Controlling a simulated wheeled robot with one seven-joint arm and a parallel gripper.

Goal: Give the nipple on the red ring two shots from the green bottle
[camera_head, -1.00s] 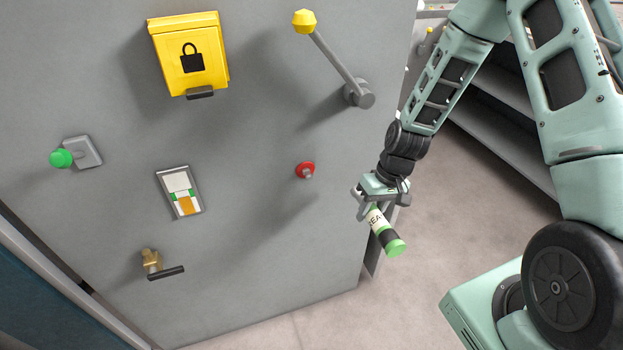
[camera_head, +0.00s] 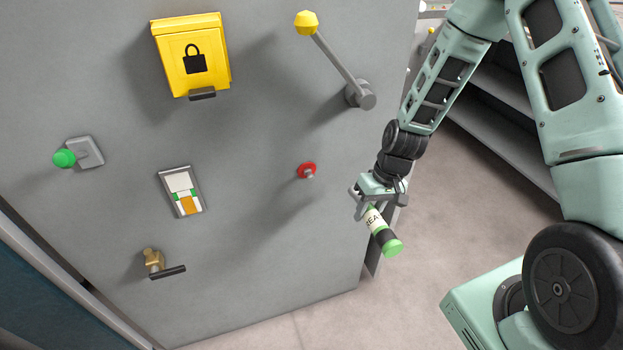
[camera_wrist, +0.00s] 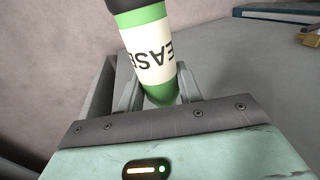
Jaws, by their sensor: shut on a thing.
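The nipple on the red ring (camera_head: 307,170) sticks out of the grey panel, right of the panel's middle, in the head view. My gripper (camera_head: 370,205) is to the right of it and lower, apart from it, near the panel's right edge. My gripper is shut on the green bottle (camera_head: 381,230), which has a white label and a black band. The bottle is tilted, with one green end toward the lower right. In the wrist view the bottle (camera_wrist: 150,55) stands between the fingers, its label partly reading "EASE". The red ring is not seen in the wrist view.
The grey panel (camera_head: 270,260) also carries a yellow lock box (camera_head: 190,60), a lever with a yellow knob (camera_head: 335,58), a green knob (camera_head: 64,158), a small gauge (camera_head: 181,192) and a brass valve (camera_head: 154,262). Shelves (camera_head: 500,130) stand behind my arm.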

